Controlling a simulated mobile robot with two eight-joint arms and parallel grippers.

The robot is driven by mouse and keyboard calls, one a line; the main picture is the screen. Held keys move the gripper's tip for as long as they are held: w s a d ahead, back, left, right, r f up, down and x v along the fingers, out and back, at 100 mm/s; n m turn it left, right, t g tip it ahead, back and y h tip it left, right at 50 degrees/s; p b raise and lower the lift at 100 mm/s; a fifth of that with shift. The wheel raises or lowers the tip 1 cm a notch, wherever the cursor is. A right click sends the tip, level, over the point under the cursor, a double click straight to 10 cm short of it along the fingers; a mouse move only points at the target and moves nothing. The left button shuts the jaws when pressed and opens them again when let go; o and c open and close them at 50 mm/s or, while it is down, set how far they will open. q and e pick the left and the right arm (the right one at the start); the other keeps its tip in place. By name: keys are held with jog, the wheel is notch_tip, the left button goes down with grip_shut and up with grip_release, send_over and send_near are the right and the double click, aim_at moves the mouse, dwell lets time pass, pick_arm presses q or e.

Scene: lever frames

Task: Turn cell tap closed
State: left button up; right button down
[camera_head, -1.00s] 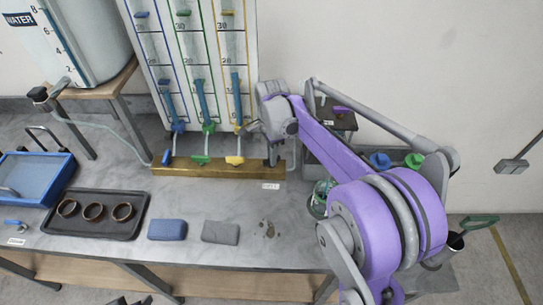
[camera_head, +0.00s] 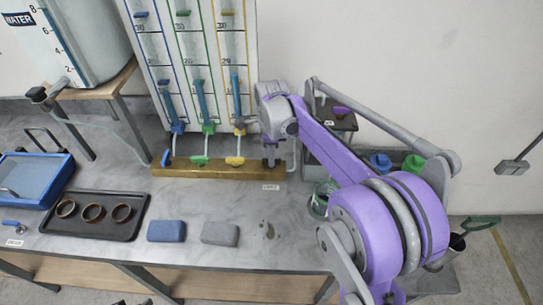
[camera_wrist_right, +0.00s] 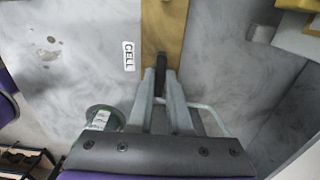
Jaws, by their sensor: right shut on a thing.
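The cell tap's dark handle (camera_wrist_right: 161,66) is at the end of the brass bar (camera_wrist_right: 162,30) in the right wrist view, pointing along the bar toward my gripper. The white CELL label (camera_wrist_right: 129,56) lies on the bench beside it, and also shows in the head view (camera_head: 271,187). My right gripper (camera_wrist_right: 162,84) is shut on the handle, with one finger on each side. In the head view my right gripper (camera_head: 270,159) is at the bar's right end, where it hides most of the tap. My left gripper is not in view.
Blue (camera_head: 166,158), green (camera_head: 199,161) and yellow (camera_head: 234,161) taps stand along the bar, below a panel of tubes (camera_head: 190,50). A glass jar (camera_wrist_right: 103,119) stands close to the gripper. Blue (camera_head: 166,231) and grey (camera_head: 220,233) pads lie in front.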

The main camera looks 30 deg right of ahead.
jog(key=c, duration=0.9)
grip_release()
jog(key=shift+o, duration=0.2)
notch_tip(320, 180, up, 11)
jog(key=shift+p, duration=0.3)
jog(key=s+a+f+n+t, duration=0.1)
jog(key=s+a+f+n, duration=0.2)
jog(key=s+n, duration=0.4)
jog(key=s+a+f+n+t, duration=0.2)
jog(key=s+a+f+n, duration=0.2)
jog(key=n, duration=0.5)
jog(key=s+a+f+n+t, duration=0.2)
jog(key=s+a+f+n, duration=0.1)
jog(key=s+f+n, duration=0.3)
jog(key=shift+s+a+f+n, duration=0.15)
jog(key=shift+s+n, duration=0.45)
jog(key=shift+s, duration=0.45)
jog(key=shift+s+a+f+n, duration=0.15)
jog(key=shift+s+n, duration=0.45)
jog(key=shift+s, duration=0.4)
